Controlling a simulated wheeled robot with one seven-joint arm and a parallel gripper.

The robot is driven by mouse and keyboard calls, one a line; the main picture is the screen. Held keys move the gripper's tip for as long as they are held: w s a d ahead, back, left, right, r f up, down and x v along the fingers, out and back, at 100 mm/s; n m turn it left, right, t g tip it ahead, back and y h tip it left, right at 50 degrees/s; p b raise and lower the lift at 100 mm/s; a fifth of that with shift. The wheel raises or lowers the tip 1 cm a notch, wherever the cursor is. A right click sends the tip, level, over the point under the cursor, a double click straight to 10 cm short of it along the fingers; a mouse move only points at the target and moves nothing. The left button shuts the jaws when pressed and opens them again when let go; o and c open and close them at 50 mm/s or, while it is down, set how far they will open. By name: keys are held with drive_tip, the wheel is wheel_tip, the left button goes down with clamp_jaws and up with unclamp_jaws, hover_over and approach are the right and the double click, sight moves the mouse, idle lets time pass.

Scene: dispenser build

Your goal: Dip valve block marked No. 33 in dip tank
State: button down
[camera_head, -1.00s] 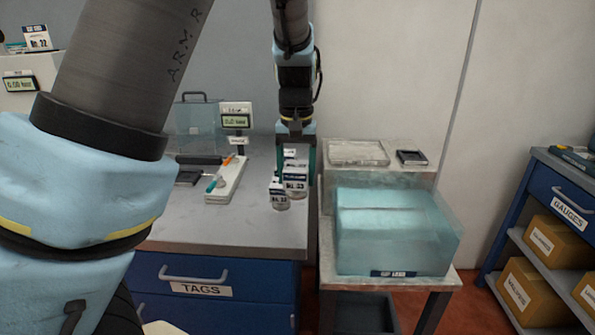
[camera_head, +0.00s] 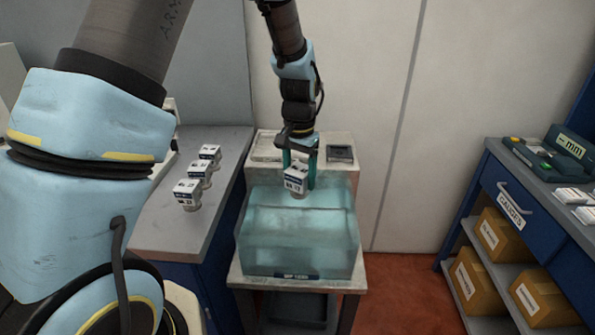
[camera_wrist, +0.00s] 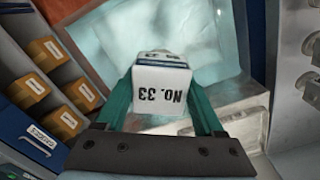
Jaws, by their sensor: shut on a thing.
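The valve block marked No. 33 (camera_head: 296,181) is white with a dark band and black lettering. My gripper (camera_head: 300,172) is shut on it and holds it above the dip tank. In the wrist view the block (camera_wrist: 160,85) sits between the two green fingers, its "NO. 33" label facing the camera. The dip tank (camera_head: 300,250) is a translucent pale-blue box on a small stand, with a label on its lower front. The block appears over the tank's back part; the exact gap to the liquid is hard to tell.
Several similar white blocks (camera_head: 197,175) stand in a row on the grey bench (camera_head: 160,232) left of the tank. A small dark tray (camera_head: 340,153) lies behind the tank. A blue shelf unit with cardboard boxes (camera_head: 498,235) stands at the right, with open floor between.

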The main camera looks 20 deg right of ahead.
drive_tip(key=shift+f+b, duration=0.3)
drive_tip(key=shift+f, duration=1.25)
drive_tip(key=shift+f+b, duration=5.4)
drive_tip(key=shift+f, duration=2.2)
drive_tip(key=shift+f+b, duration=0.35)
drive_tip(key=shift+f, duration=0.25)
unclamp_jaws()
drive_tip(key=shift+a, duration=0.1)
drive_tip(key=shift+r, duration=0.15)
